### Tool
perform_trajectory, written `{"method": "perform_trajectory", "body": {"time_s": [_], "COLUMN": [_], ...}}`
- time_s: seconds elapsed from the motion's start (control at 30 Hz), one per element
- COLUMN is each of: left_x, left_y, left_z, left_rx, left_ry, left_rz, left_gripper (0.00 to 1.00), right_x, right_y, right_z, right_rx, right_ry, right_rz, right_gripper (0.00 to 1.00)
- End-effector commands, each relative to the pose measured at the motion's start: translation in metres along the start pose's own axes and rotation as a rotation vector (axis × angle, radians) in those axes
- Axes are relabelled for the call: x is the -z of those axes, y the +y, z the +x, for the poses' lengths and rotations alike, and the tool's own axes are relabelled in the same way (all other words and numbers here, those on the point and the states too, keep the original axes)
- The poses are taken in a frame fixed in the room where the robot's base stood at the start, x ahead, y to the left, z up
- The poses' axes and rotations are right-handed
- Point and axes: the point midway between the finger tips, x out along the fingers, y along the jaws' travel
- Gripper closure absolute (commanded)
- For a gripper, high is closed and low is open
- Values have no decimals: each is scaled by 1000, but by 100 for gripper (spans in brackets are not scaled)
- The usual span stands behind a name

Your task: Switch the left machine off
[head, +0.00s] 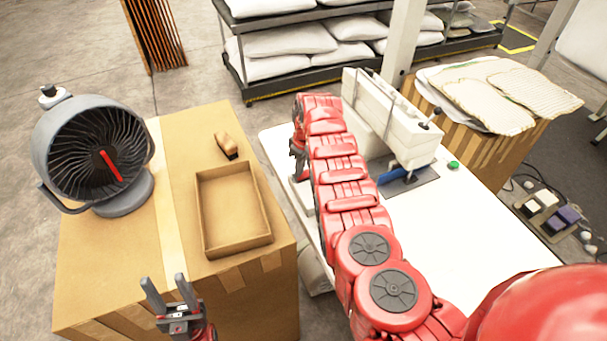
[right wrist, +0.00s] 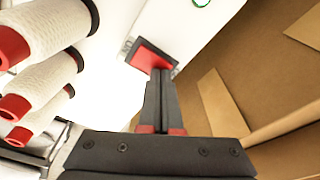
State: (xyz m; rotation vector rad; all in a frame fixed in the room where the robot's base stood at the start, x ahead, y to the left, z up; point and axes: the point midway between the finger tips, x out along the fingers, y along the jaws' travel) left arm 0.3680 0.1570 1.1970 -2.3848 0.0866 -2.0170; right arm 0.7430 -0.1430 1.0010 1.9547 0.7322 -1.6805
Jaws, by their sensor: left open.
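The white sewing machine (head: 385,115) stands on the white table (head: 455,220), its near side partly hidden by my right arm. A red switch-like piece in a dark frame (right wrist: 150,56) shows in the right wrist view on a white surface. My right gripper (right wrist: 164,78) has its fingers together, with tips at the lower edge of this red piece; I cannot tell whether they touch. In the head view, my right gripper (head: 298,165) is small at the table's far left edge. My left gripper (head: 165,284) is open and empty in front of the cardboard box.
A grey fan (head: 95,155) and an open cardboard tray (head: 205,245) sit on the large box (head: 100,285). White thread spools (right wrist: 40,80) are left in the wrist view. Shelves of pillows (head: 290,42) stand behind.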

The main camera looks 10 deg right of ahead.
Motion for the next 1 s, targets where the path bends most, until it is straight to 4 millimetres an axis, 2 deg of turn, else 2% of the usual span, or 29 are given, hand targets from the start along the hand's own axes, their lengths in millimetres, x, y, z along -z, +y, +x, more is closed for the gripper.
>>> {"method": "perform_trajectory", "body": {"time_s": [0.27, 0.5, 1.0], "left_x": [1, 3, 3], "left_y": [0, -1, -1], "left_z": [3, 15, 18], "left_rx": [0, 0, 0], "left_ry": [0, 0, 0], "left_rz": [0, 0, 0], "left_gripper": [50, 50, 50], "right_x": [1, 3, 11], "right_y": [1, 0, 1], "right_z": [-5, -26, -66], "right_rx": [-1, 0, -3], "right_ry": [0, -1, 3], "right_rz": [1, 0, 0], "right_gripper": [100, 100, 100]}}
